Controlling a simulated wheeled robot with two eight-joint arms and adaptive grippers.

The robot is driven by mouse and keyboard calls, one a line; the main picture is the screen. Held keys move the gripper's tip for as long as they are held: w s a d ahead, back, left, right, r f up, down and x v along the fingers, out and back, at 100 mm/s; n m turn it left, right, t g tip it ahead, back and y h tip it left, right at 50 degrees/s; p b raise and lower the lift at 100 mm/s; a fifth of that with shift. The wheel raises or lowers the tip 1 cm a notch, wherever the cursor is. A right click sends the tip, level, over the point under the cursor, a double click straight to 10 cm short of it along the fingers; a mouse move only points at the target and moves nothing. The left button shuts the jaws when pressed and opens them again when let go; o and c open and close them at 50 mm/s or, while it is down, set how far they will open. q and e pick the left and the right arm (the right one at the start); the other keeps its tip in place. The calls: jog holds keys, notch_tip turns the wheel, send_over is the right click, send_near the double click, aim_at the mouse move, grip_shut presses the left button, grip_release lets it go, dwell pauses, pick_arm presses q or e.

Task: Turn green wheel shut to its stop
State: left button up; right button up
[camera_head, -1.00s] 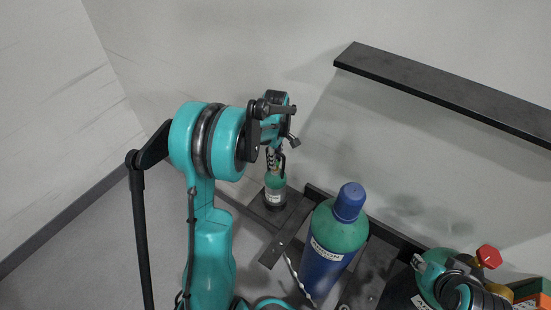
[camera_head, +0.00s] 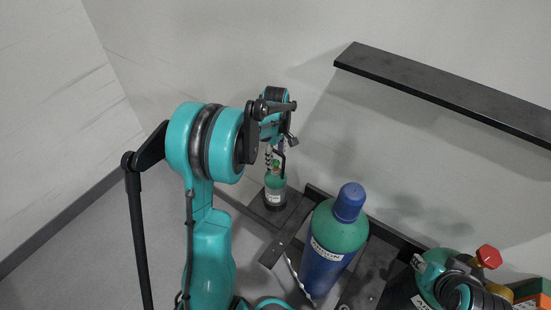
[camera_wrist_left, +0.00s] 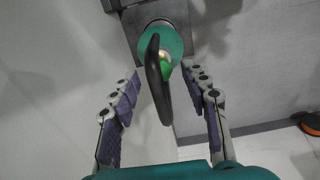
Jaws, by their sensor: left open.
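A small teal-green cylinder (camera_head: 275,188) with a white label stands upright on the dark stand. On its top is a bright green part (camera_head: 276,165), which I take as the green wheel; it also shows in the left wrist view (camera_wrist_left: 165,72), partly hidden behind a dark oval loop (camera_wrist_left: 155,80). My left gripper (camera_head: 276,150) is above the cylinder, pointing down. In the left wrist view the left gripper (camera_wrist_left: 163,82) is open, its padded fingers on either side of the loop and apart from it.
A large blue cylinder (camera_head: 328,265) with a green shoulder and blue cap stands close to the right. Another green-topped cylinder with a red knob (camera_head: 488,257) is at lower right. A black shelf (camera_head: 440,92) juts from the wall. The dark stand (camera_head: 290,240) carries the cylinders.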

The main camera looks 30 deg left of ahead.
pick_arm(q)
notch_tip(320, 180, up, 11)
jog(key=shift+f, duration=0.1)
dwell(0.6)
